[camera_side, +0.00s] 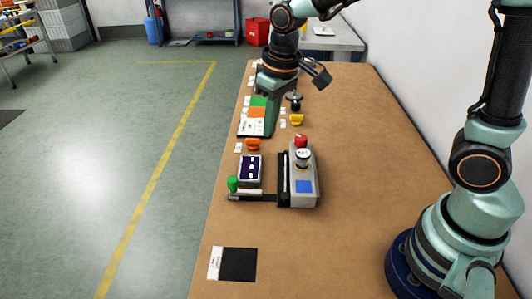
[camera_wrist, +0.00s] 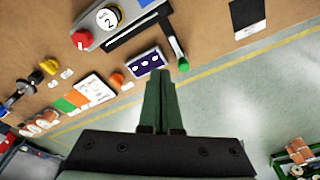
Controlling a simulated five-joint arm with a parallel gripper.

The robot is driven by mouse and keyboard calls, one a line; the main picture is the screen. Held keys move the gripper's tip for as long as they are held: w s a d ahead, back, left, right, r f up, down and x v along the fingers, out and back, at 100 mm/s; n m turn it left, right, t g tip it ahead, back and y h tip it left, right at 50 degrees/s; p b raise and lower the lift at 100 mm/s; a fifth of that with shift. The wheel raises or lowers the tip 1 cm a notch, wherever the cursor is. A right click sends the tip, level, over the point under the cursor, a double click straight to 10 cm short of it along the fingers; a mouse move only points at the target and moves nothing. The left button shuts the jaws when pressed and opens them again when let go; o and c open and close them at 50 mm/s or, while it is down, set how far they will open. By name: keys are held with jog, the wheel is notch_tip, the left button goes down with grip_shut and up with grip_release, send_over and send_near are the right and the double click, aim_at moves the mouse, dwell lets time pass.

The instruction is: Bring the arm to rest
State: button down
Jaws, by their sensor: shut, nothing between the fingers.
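My gripper (camera_side: 271,128) hangs from the arm over the far half of the bench in the side view, its fingers pointing down. In the wrist view my gripper (camera_wrist: 160,74) has its two dark green fingers together with nothing between them. The fingertips appear beside the dark panel with white marks (camera_wrist: 145,62) and the green knob (camera_wrist: 183,65) in that view; their height above the bench is hard to tell. In the side view the fingers partly hide the right side of a card with green, orange and white fields (camera_side: 257,114).
A grey device (camera_side: 304,190) with a red knob (camera_side: 301,140) and a round dial stands mid-bench. Orange (camera_side: 253,144) and yellow (camera_side: 296,119) pieces lie beyond it. A black square (camera_side: 238,264) lies at the near left. The bench's near right (camera_side: 330,250) is clear.

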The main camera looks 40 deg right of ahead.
jog(key=s+d+r+m+t, duration=0.2)
jog(key=s+d+r+t, duration=0.1)
jog(key=s+d+r, duration=0.3)
jog(key=s+d, duration=0.2)
jog(key=s, duration=0.1)
jog(key=shift+s+r+t, duration=0.35)
jog(key=shift+r+t, duration=0.05)
